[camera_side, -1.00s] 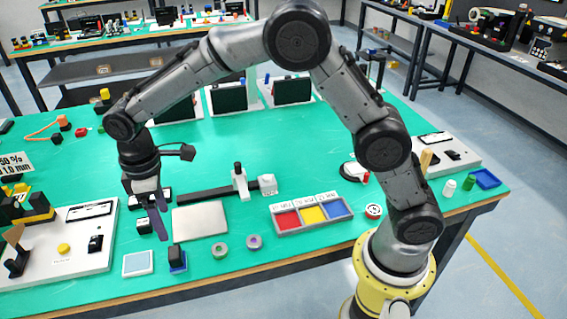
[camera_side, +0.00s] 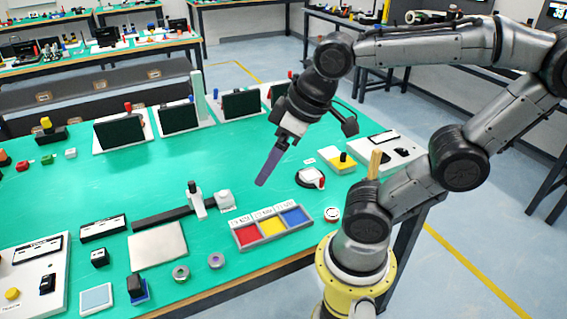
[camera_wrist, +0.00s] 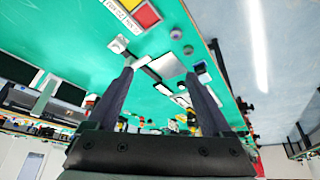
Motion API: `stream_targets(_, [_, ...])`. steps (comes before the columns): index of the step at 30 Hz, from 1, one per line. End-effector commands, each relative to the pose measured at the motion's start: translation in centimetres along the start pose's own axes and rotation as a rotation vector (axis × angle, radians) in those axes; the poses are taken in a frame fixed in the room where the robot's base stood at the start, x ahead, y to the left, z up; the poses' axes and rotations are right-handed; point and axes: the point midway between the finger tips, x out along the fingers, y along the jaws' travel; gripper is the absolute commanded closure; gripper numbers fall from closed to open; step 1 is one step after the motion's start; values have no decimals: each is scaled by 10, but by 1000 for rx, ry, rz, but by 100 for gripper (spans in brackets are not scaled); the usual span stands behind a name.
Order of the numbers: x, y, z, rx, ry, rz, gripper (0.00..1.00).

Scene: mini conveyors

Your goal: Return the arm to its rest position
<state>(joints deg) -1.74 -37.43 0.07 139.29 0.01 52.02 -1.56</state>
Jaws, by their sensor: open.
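My arm reaches over the right side of the green table in the side view, bent at the elbow. My gripper (camera_side: 266,180) hangs tilted above the table, its fingers pointing down and to the left. It holds nothing. In the wrist view my gripper (camera_wrist: 160,74) shows two dark fingers well apart with nothing between them. The colour tray (camera_side: 272,240) with red, yellow and blue sections lies below and in front of the fingers, apart from them. It also shows partly at the top of the wrist view (camera_wrist: 134,27).
A white slider on a black rail (camera_side: 160,217) lies left of the tray, beside a grey plate (camera_side: 157,245). A round white-rimmed device (camera_side: 311,178) and a yellow-topped block (camera_side: 343,161) are near my gripper on the right. Black screens (camera_side: 179,118) stand along the back.

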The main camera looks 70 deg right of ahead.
Motion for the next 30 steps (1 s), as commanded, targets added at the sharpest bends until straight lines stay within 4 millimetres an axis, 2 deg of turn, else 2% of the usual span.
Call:
stream_targets(3, [-1,4,18,40,29,11,16])
stream_targets(6, [-1,4,23,55,37,15,16])
stream_targets(30, [-1,4,23,54,37,14,16])
